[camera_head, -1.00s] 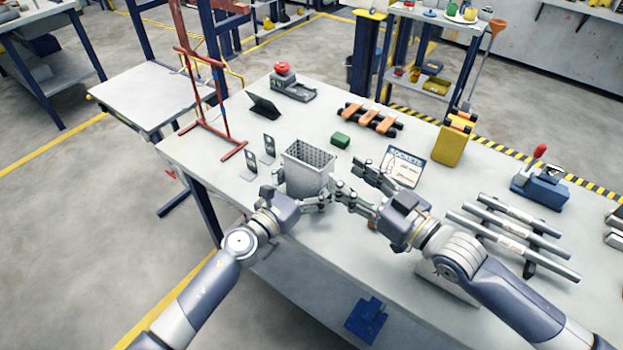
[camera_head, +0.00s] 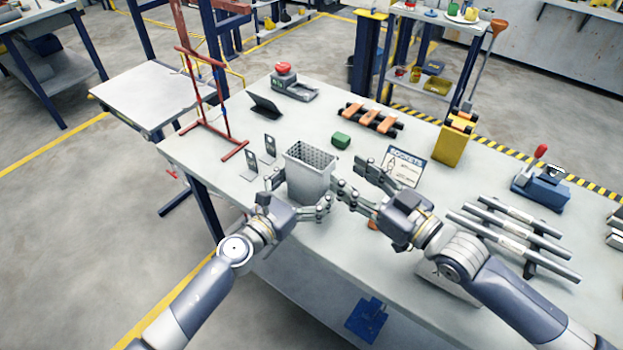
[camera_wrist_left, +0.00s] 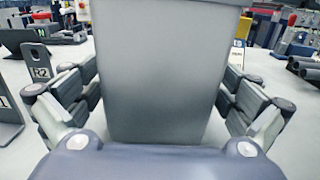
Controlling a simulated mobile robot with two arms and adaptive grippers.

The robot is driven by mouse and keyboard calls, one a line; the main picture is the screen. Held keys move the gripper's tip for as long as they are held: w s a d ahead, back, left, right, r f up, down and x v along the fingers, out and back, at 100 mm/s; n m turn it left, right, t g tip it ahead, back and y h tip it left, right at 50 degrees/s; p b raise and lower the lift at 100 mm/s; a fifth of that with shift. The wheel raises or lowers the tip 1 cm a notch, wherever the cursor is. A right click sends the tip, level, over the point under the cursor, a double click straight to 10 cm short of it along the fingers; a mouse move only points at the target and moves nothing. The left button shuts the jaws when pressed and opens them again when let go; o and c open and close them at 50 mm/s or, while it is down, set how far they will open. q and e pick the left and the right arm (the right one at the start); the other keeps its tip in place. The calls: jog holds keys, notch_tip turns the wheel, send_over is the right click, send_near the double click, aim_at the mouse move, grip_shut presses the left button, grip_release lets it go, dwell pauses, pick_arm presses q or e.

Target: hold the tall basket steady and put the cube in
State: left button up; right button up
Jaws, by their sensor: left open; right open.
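The tall grey basket (camera_head: 309,180) stands upright on the workbench, its open perforated top facing up. My left gripper (camera_head: 300,195) is open at the basket's near side, with one finger on either side of it. In the left wrist view the basket (camera_wrist_left: 165,75) fills the middle between the spread fingers; I cannot tell whether they touch it. The green cube (camera_head: 341,141) lies on the bench behind and right of the basket. My right gripper (camera_head: 351,178) is open and empty, just right of the basket and in front of the cube.
Two small label stands (camera_head: 269,148) stand left of the basket. A sign (camera_head: 404,167) is behind the right gripper. An orange-and-black rack (camera_head: 372,120) lies beyond the cube, and metal bars (camera_head: 515,235) lie at right. The bench around the cube is clear.

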pick_arm(q)
jog(key=v, duration=1)
jog(key=shift+s, duration=0.25)
jog(key=shift+a, duration=0.1)
